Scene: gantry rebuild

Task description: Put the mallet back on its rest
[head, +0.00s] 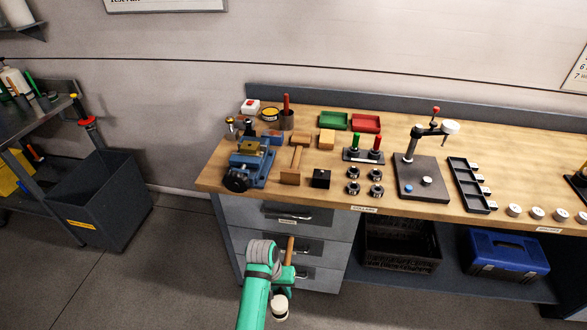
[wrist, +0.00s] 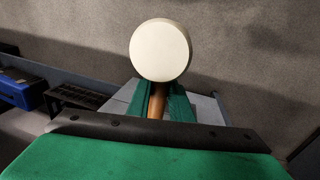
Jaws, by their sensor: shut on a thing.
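The mallet has a pale round head (wrist: 160,50) and a brown wooden handle (wrist: 156,103). My gripper (head: 286,273) is shut on the handle, in front of the bench drawers and below the bench top. In the head view the handle (head: 290,246) points up and the pale head (head: 280,309) hangs below the gripper. A wooden piece (head: 296,158), two blocks joined by a narrow bar, lies empty on the bench. It looks like the rest, but I cannot be sure.
The workbench (head: 225,178) holds a blue vise (head: 262,170) left of the wooden piece and a black block (head: 321,178) to its right. Several dark round parts stand further right, beside a press stand (head: 420,180). A grey bin (head: 100,205) stands on the floor at left.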

